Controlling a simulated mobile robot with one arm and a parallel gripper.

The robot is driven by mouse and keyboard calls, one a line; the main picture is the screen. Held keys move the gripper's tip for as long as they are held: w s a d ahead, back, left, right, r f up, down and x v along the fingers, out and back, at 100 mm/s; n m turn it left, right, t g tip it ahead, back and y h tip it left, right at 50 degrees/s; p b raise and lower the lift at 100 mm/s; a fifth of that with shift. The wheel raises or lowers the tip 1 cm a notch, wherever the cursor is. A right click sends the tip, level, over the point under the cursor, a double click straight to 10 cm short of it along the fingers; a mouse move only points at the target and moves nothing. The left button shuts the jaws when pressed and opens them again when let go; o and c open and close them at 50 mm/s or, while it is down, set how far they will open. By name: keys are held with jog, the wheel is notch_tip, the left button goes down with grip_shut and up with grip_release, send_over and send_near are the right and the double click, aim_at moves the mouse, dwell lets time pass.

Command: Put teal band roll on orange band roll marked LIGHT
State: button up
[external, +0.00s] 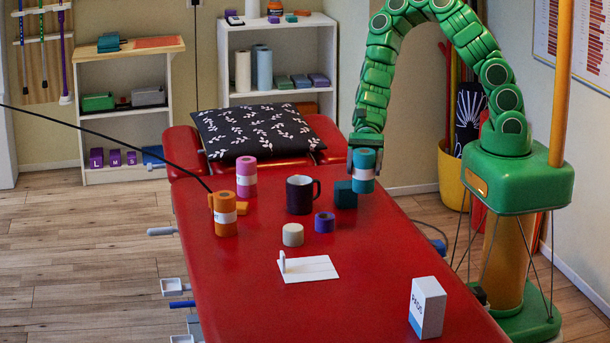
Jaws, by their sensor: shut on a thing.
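The teal band roll (363,172) is upright, with a pale label band, near the right edge of the red treatment table (330,255). My gripper (366,148) reaches down from above and is shut on the roll's top. The roll appears held up off the table; the exact gap cannot be told. The orange band roll (225,215) stands upright at the table's left edge, with a white label whose print is too small to read. It is well to the left of my gripper, and its top looks clear.
A pink roll (246,180) stands just behind the orange one. Between the two ends are a black mug (299,195), purple roll (324,222), cream roll (292,235) and teal block (345,194). A thin dark line runs from the left to the orange roll.

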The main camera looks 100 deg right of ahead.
jog(key=w+d+r+m+t, duration=0.1)
jog(key=w+d+r, duration=0.1)
jog(key=w, duration=0.4)
jog(key=w+d+r, duration=0.2)
jog(key=w, duration=0.5)
jog(key=w+r+h, duration=0.1)
jog(key=w+r, duration=0.9)
send_over(224, 195)
jog(key=shift+f, duration=4.95)
jog(key=shift+f+m+t, duration=0.4)
jog(key=shift+f, duration=1.05)
jog(key=o, duration=1.3)
jog(key=shift+f, duration=0.1)
jog(key=shift+c, duration=0.2)
